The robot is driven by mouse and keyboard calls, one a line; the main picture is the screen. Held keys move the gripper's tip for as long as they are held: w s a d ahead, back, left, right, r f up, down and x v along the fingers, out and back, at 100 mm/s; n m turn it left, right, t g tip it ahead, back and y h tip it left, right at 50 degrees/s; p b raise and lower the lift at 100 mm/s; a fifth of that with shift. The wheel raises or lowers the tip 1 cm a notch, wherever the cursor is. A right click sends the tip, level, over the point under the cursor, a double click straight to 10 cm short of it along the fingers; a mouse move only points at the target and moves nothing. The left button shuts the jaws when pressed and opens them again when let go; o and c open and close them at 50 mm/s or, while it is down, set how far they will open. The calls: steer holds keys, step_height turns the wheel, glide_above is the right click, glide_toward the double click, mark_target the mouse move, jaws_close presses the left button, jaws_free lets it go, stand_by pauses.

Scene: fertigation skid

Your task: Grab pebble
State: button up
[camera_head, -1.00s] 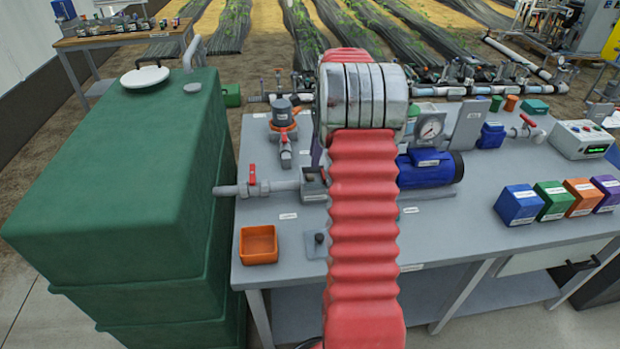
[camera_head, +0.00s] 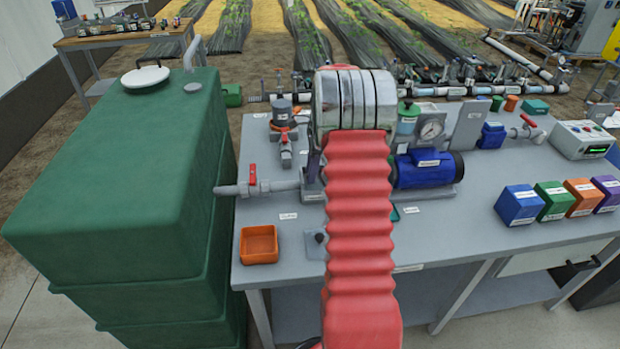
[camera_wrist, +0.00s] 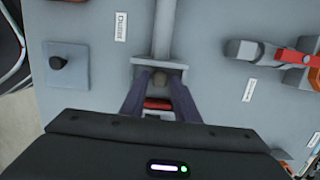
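A small brownish pebble (camera_wrist: 159,79) lies in the opening of a grey box-shaped pipe housing (camera_wrist: 143,66), seen in the wrist view. My gripper (camera_wrist: 159,82) has two dark purple fingers, spread apart on either side of the pebble. A gap seems to show between pebble and fingers; exact contact is hard to judge. A red part (camera_wrist: 158,103) shows between the fingers, nearer the camera. In the head view the housing (camera_head: 312,184) is partly hidden behind my red arm, and the pebble and fingertips cannot be made out.
A pipe with a red-handled valve (camera_head: 252,180) runs from the green tank (camera_head: 110,190) to the housing. A blue pump (camera_head: 430,168) stands right of it. An empty orange tray (camera_head: 258,244) sits at the bench's front left. Coloured boxes (camera_head: 520,204) line the right.

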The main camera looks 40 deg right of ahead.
steer(key=shift+f, duration=0.2)
steer(key=shift+c, duration=0.7)
jaws_close()
